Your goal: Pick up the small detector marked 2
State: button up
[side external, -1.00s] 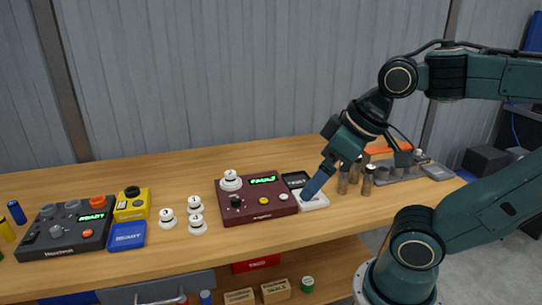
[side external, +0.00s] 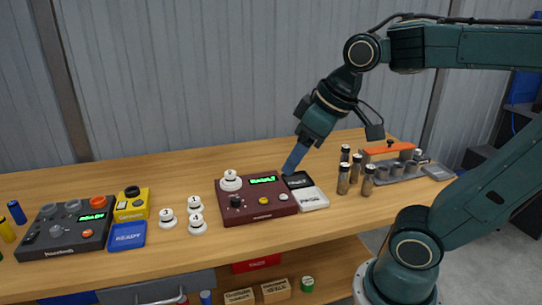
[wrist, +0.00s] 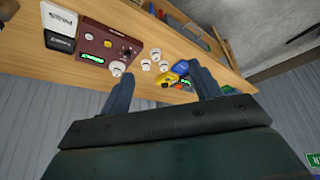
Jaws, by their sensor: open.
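Several small white round detectors are in view, and the numbers on their tops are too small to read surely. In the side view one detector (side external: 230,180) sits on the back left of the maroon panel (side external: 259,215). Three loose detectors stand on the bench left of it: a left one (side external: 167,218), a back one (side external: 195,204) and a front one (side external: 197,225). My gripper (side external: 288,173) is open and empty, above the panel's back right corner. In the wrist view its two fingers (wrist: 162,88) are apart, with the detector on the panel (wrist: 117,68) beyond the left finger.
A dark pad (side external: 297,181) and a white pad (side external: 312,199) lie right of the panel. Several capped cylinders (side external: 343,180) and a grey rack (side external: 395,170) stand farther right. A blue block (side external: 127,235), yellow box (side external: 132,205) and dark console (side external: 68,228) are at left.

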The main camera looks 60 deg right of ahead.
jog(key=w+d+r+n, duration=0.1)
jog(key=w+d+r, duration=0.15)
jog(key=w, duration=0.75)
jog(key=n+g+y, duration=0.2)
jog(key=n, duration=0.3)
send_over(230, 172)
jog(key=s+d, duration=0.3)
jog(key=s, duration=0.2)
notch_tip(230, 172, down, 18)
jog(key=shift+w+r, duration=0.15)
jog(key=shift+w, duration=0.1)
jog(key=shift+x, duration=4.3)
jog(key=shift+w+a, duration=0.15)
jog(key=shift+a, duration=0.05)
